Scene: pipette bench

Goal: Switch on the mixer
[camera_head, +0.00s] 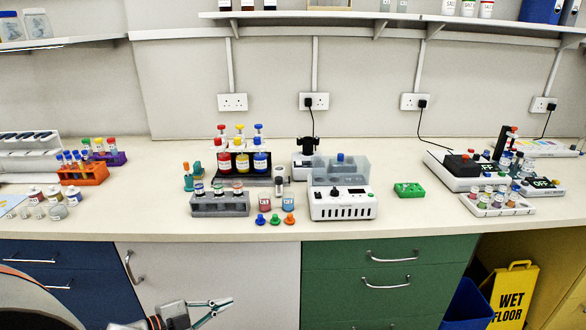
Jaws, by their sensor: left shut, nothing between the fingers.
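No label names the mixer, so I cannot tell for certain which device it is. A small white unit with a black cup-like top (306,146) stands at the back middle of the bench. In front of it is a white device with a clear cover (343,205) and a dark knob. At the right, a white unit with a black block (462,166) has a display reading OFF, and a second OFF display (542,182) shows beside it. My left gripper (229,303) is shut and empty, low in front of the white cabinet door, below the bench top and apart from all devices. My right gripper is out of view.
Bottles in a black rack (241,178), a grey tube rack (220,207) and small coloured-capped items crowd the middle. A green box (409,189) and a vial tray (497,205) stand to the right. The bench's front edge lies above my gripper. A yellow wet-floor sign (512,293) stands below.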

